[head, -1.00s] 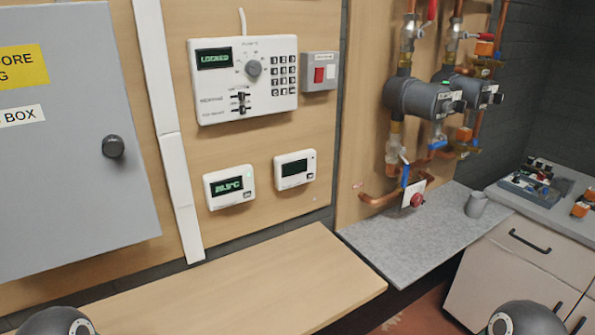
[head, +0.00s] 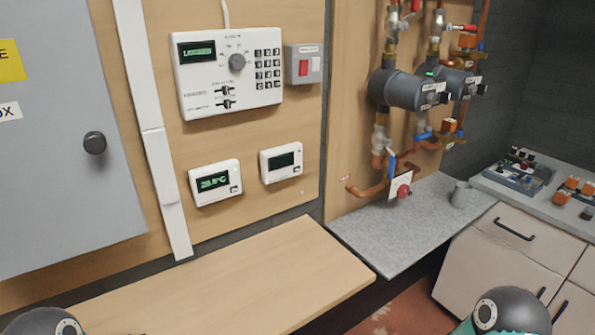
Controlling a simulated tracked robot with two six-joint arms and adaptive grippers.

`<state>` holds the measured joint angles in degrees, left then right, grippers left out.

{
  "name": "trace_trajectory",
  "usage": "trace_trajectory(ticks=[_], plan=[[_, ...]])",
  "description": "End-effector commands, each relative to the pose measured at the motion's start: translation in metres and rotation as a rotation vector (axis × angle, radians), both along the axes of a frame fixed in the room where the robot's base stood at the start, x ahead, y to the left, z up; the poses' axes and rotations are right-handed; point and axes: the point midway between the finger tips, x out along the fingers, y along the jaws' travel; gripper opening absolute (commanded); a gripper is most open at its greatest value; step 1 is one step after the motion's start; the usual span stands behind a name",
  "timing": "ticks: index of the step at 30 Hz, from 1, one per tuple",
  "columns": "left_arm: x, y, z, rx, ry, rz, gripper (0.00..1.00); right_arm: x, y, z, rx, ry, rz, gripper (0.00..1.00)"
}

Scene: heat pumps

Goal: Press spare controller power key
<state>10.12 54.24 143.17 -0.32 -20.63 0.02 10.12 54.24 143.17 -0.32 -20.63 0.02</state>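Two small white controllers hang on the wood wall panel. The left one (head: 216,183) has a lit green display that looks like a temperature reading. The right one (head: 282,162) has a dark, blank display. I cannot tell which is called the spare from any label. Their keys are too small to make out clearly. Only rounded dark parts of my arms show at the bottom left and bottom right edges. Neither gripper's fingers are in view, and nothing of mine is near the controllers.
A large white control panel (head: 230,75) with dial and keypad hangs above, beside a grey red-switch box (head: 304,64). A grey cabinet (head: 60,150) stands left. A wooden bench (head: 230,285) lies below. Pumps (head: 405,90) and pipes stand over a grey counter (head: 385,235) at right.

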Motion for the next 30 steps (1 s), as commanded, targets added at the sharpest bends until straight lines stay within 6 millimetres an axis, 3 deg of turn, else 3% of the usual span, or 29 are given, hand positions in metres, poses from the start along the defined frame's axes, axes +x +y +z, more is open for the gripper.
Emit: trace_trajectory(ticks=[1,7,30], plan=[[0.0,0.0,0.0,0.0,0.0,0.0,0.88,0.0,0.0,0.0,0.0,0.0,0.0,0.31],[0.0,0.0,0.0,0.0,0.0,0.0,0.88,0.0,0.0,0.0,0.0,0.0,0.0,0.0],[0.0,0.0,0.0,0.0,0.0,0.0,0.88,0.0,0.0,0.0,0.0,0.0,0.0,0.0]])
